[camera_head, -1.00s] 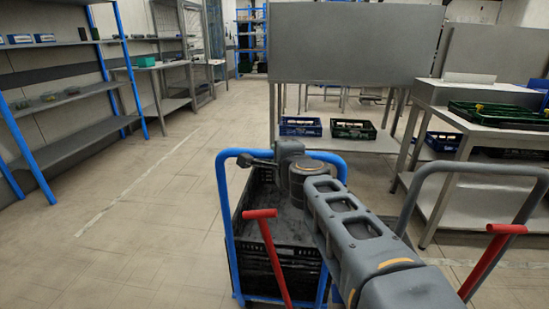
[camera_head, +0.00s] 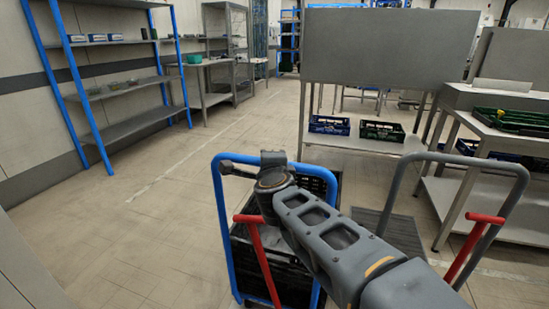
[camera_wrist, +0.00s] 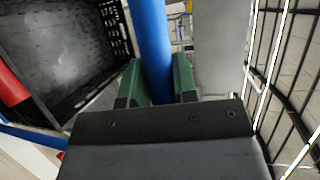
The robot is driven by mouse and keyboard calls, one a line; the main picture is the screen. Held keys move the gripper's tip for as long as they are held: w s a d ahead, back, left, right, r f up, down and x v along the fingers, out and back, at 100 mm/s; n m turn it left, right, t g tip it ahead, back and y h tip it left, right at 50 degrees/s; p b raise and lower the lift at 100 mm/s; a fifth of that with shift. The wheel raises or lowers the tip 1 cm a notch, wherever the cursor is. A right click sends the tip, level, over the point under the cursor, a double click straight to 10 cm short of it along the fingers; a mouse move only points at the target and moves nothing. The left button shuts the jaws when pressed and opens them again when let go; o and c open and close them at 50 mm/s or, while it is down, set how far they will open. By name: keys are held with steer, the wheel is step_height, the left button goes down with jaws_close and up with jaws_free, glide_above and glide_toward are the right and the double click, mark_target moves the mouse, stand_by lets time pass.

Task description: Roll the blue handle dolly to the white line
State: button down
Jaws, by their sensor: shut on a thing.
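The blue handle dolly (camera_head: 221,230) stands just in front of me, with black crates (camera_head: 241,236) on it, partly hidden by my arm. My gripper (camera_head: 227,170) is at the top of the handle's left side. In the wrist view, its two green fingers (camera_wrist: 158,82) are shut on the blue handle bar (camera_wrist: 153,35), one on either side. A black crate (camera_wrist: 65,50) shows beside the bar there. The white line (camera_head: 150,184) is a faint strip on the floor, running away to the left of the dolly and apart from it.
Blue-framed shelves (camera_head: 92,135) stand along the left wall. A grey-handled dolly (camera_head: 400,185) is close by on the right, near steel tables (camera_head: 480,205). A large grey panel (camera_head: 380,45) stands ahead. The floor to the left and ahead-left is open.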

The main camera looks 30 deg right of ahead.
steer(key=shift+s+a, duration=0.25)
steer(key=shift+a, duration=0.05)
steer(key=c, duration=0.9)
jaws_free()
steer(key=shift+s, duration=0.1)
